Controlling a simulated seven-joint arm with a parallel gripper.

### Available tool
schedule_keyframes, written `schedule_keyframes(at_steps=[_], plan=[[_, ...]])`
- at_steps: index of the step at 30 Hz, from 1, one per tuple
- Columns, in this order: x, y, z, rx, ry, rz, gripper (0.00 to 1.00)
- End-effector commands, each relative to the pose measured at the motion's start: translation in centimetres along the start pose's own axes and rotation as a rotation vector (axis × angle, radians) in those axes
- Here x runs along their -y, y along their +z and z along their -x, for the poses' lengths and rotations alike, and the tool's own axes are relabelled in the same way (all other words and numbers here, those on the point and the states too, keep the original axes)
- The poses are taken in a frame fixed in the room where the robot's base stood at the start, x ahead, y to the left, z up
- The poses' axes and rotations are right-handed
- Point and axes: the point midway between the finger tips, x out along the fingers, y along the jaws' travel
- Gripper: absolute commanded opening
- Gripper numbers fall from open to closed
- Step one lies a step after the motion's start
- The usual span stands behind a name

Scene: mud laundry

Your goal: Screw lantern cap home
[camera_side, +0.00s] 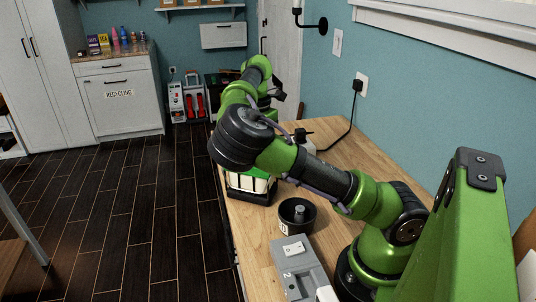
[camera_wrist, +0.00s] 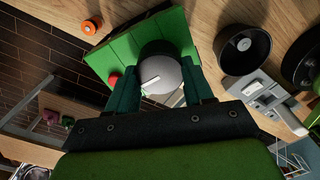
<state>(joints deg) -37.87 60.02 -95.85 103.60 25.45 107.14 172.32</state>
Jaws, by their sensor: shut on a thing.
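The lantern (camera_side: 250,184) stands on the wooden worktop, with a green top, pale side panels and a dark base. My arm hides part of it in the side view. In the wrist view its green top (camera_wrist: 113,57) lies under the fingers. The round cap (camera_wrist: 163,76), dark with a grey face and a white mark, sits between the two green fingers of my gripper (camera_wrist: 158,85), which is shut on it. The cap overlaps the lantern top in the wrist view; how it sits on the thread is hidden. My gripper is hidden in the side view.
A round black dish (camera_side: 297,216) with a central post stands beside the lantern. A small orange knob (camera_wrist: 92,27) and a red knob (camera_wrist: 114,79) show near the green top. Bare worktop (camera_side: 255,237) lies left of the dish.

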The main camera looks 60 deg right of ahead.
Motion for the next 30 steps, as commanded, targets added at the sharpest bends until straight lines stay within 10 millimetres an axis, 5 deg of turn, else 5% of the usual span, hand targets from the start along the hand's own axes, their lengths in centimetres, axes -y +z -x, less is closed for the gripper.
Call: schedule_keyframes(at_steps=[8, 9, 14, 20, 24, 30], plan=[[0.03, 0.02, -0.05, -0.001, -0.001, -0.022, 0.0], [0.03, 0.03, -0.04, 0.0, -0.001, -0.022, 0.57], [0.02, 0.05, 0.01, 0.001, 0.0, -0.019, 0.81], [0.0, 0.06, 0.06, 0.002, 0.001, -0.018, 0.81], [-0.01, 0.07, 0.08, 0.002, 0.001, -0.017, 0.59], [-0.01, 0.07, 0.09, 0.002, 0.001, -0.017, 0.59]])
